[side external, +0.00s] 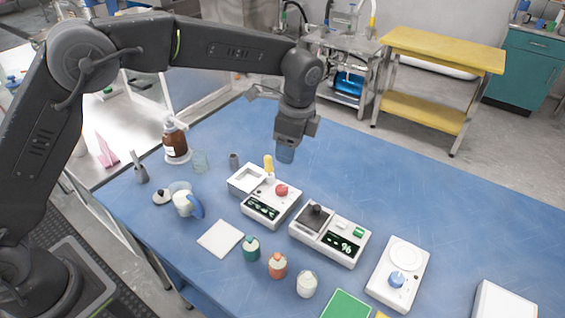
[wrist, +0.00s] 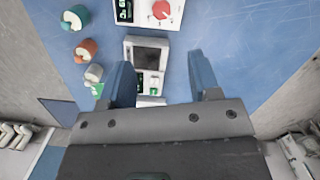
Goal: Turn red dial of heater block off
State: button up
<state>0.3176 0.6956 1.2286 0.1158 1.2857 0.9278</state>
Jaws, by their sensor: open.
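The heater block (side external: 262,207) is a white box on the blue table with a dark display on its front. Its red dial (side external: 281,190) sits on top toward the right, with a yellow-topped piece (side external: 268,163) just behind it. In the wrist view the red dial (wrist: 160,10) is at the top edge, and only part of the block (wrist: 133,18) shows. My gripper (side external: 285,157) is above the table behind the block, apart from the dial. In the wrist view its two blue fingers (wrist: 161,75) are spread with nothing held between them.
A second white unit (side external: 345,240) with a black knob stands right of the block, and a white scale-like unit (side external: 382,282) farther right.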

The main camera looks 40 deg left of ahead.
aim_at(282, 188)
jog(key=f+m+y, duration=0.1)
jog(key=f, duration=0.3)
jog(key=a+f+m+y, duration=0.1)
jog(key=f, duration=0.3)
jog(key=f+y, duration=0.1)
jog(key=f, duration=0.4)
jog(key=shift+s+a+f+m, duration=0.1)
jog(key=shift+a+m, duration=0.15)
jog(key=shift+m, duration=0.15)
jog(key=c, duration=0.9)
